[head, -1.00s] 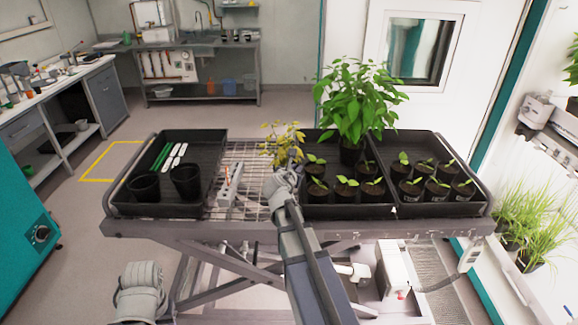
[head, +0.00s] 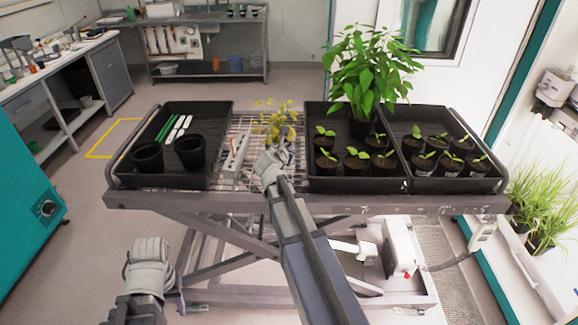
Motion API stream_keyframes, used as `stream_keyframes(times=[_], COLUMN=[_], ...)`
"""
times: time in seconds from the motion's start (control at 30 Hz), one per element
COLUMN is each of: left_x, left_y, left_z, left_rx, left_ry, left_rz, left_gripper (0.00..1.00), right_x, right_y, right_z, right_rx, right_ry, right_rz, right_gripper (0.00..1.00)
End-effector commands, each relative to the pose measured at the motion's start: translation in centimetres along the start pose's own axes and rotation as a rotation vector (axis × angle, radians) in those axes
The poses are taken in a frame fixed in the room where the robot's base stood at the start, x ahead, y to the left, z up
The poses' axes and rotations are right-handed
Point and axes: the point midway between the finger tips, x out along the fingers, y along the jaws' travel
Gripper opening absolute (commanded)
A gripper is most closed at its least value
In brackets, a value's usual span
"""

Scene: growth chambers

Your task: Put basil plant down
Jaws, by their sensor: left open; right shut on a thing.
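A plant with yellowish leaves (head: 275,118), which I take to be the basil plant, is held by my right gripper (head: 282,148). The gripper is shut on it over the wire mesh top (head: 235,128) of the cart, just left of the middle tray (head: 345,184). Its pot is hidden or too small to make out, so I cannot tell whether it touches the mesh. My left gripper (head: 180,300) is low at the front left, below the cart top, open and empty; its fingers are barely visible.
The left tray (head: 130,181) holds two black pots, green sticks and white labels. A grey tool (head: 235,155) lies on the mesh beside the held plant. A big leafy plant (head: 365,70) and seedlings stand in the middle tray; more seedlings fill the right tray (head: 480,185).

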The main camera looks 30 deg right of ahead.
Motion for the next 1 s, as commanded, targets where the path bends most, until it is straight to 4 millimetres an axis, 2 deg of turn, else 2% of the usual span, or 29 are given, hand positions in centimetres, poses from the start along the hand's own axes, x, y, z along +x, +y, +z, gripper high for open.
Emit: stream_keyframes(times=[0.03, 0.27, 0.6, 1.0], left_x=[1.0, 1.0, 4.7, 4.8], left_y=[0.1, 0.1, 0.4, 0.5], left_z=[-0.1, -0.1, -0.3, -0.3], left_rx=[0.000, 0.000, 0.000, 0.000], left_ry=[0.000, 0.000, 0.000, 0.000], left_rz=[0.000, 0.000, 0.000, 0.000], left_gripper=[0.50, 0.50, 0.50, 0.50], right_x=[0.4, 0.4, 1.8, 1.9], right_y=[-0.2, -0.3, -1.2, -1.2], right_z=[-0.8, -0.9, -4.1, -4.3], right_rx=[0.000, 0.000, 0.000, 0.000], right_ry=[-0.001, -0.001, -0.001, 0.000], right_rz=[0.001, 0.001, 0.001, 0.001], right_gripper=[0.00, 0.00, 0.00, 0.00])
